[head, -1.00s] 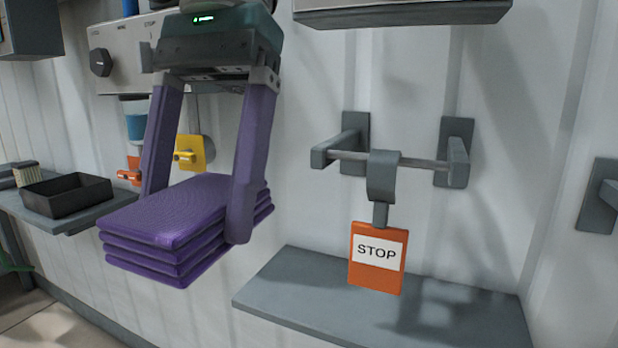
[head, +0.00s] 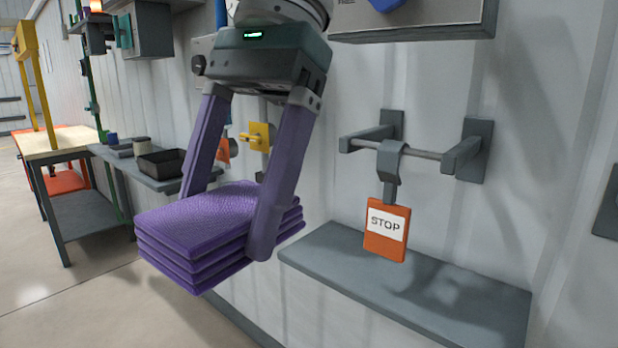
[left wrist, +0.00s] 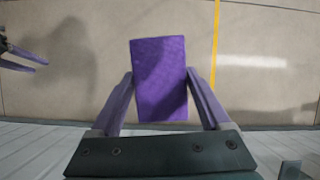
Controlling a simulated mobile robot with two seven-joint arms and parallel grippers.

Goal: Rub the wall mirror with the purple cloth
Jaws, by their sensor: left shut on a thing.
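The purple cloth (head: 205,225) is a thick folded stack. My left gripper (head: 225,215) is shut on it, one purple finger at each side, and holds it in the air in front of the wall. In the left wrist view the cloth (left wrist: 158,80) sits between the two fingers, above a beige floor. The wall mirror is not seen in either view. At the left edge of the left wrist view, my right gripper (left wrist: 40,67) shows two purple fingers with their tips apart and nothing between them.
Right of the cloth, an orange STOP tag (head: 386,232) hangs from a wall rail (head: 415,152) above a grey shelf (head: 400,285). Behind are a yellow wall fitting (head: 258,137) and a black tray (head: 165,163) on a ledge. A workbench (head: 55,145) stands far left; open floor lies before it.

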